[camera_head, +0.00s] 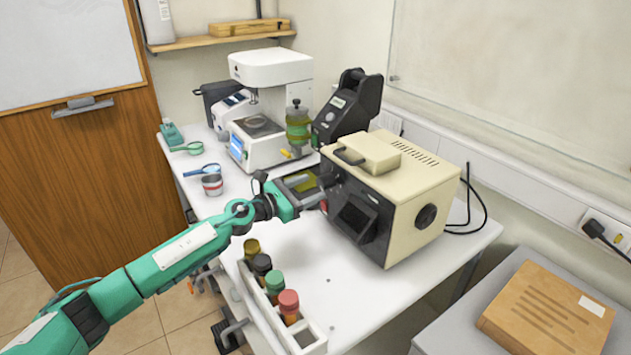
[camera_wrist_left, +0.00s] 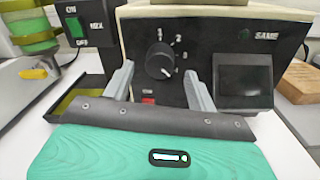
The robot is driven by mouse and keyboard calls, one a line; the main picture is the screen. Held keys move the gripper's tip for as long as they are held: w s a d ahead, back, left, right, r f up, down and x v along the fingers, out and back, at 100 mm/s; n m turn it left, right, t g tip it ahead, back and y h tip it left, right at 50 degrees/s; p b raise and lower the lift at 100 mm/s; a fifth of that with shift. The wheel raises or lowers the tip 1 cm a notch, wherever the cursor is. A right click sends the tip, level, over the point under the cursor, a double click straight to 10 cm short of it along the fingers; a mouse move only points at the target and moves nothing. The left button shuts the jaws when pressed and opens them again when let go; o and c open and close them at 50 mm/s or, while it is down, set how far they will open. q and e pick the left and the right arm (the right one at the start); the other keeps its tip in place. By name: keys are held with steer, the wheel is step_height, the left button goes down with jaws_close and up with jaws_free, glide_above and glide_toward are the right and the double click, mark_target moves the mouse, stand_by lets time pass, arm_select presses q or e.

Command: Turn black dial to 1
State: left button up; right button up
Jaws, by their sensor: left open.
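The black dial (camera_wrist_left: 159,62) is on the dark front panel of the cream machine (camera_head: 422,195). Its face has number marks around the upper right side, and a light mark on the knob points to the lower right. My left gripper (camera_head: 318,196) is at the machine's front in the head view, where it and the angle hide the dial. In the left wrist view, the left gripper (camera_wrist_left: 158,82) is open, its two fingers on either side of the dial. I cannot tell whether they touch the panel. My right gripper is not in view.
A red switch (camera_wrist_left: 148,100) is below the dial, and a dark screen (camera_wrist_left: 243,87) is to its right. A white rack (camera_head: 265,310) with several capped bottles stands at the table's front. A white instrument (camera_head: 272,75) stands behind.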

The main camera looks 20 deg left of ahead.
mark_target(326, 182)
arm_select(q)
steer(key=shift+x, duration=1.05)
steer(key=shift+w+d, duration=0.25)
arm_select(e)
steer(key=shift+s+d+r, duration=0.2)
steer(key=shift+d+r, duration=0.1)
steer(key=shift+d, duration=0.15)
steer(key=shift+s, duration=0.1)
